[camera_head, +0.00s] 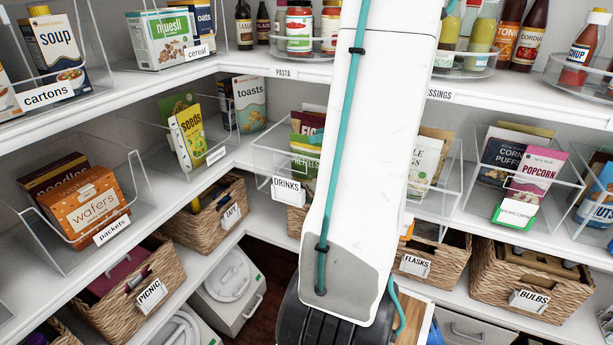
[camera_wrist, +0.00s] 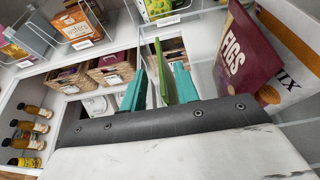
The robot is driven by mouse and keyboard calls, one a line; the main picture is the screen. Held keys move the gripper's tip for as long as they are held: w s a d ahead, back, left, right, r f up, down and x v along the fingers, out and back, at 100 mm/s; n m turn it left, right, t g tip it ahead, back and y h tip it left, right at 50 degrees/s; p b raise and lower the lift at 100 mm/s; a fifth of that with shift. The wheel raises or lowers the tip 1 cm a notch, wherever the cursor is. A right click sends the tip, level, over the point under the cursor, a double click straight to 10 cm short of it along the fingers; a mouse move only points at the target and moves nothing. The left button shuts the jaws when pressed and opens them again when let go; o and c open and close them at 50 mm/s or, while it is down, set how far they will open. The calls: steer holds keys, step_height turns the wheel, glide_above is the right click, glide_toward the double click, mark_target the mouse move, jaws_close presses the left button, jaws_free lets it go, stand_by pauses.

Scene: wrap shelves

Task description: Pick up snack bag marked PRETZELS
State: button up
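In the camera_head view, a green bag (camera_head: 299,166) with partly covered lettering that looks like PRETZELS stands in the clear bin, in front of the FIGS bag (camera_head: 307,122). My white arm hides its right side and my gripper. In the wrist view, my gripper (camera_wrist: 160,90) has two teal fingers, apart, with a green bag (camera_wrist: 166,72) seen nearly edge-on between them. A narrow gap shows on the left finger's side. The bag's lettering does not show there. The dark red FIGS bag (camera_wrist: 233,55) is just right of the fingers.
The clear bin's wall (camera_head: 268,160) stands close around the bags. A white MIX bag (camera_head: 425,160) is right of my arm. A POPCORN bag (camera_head: 537,175) stands in another bin to the right. The PASTA shelf edge (camera_head: 310,73) runs above, and wicker baskets (camera_head: 206,222) stand below.

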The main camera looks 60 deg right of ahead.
steer(key=x, duration=0.4)
steer(key=shift+w+f, duration=0.15)
steer(key=shift+w, duration=0.2)
jaws_close()
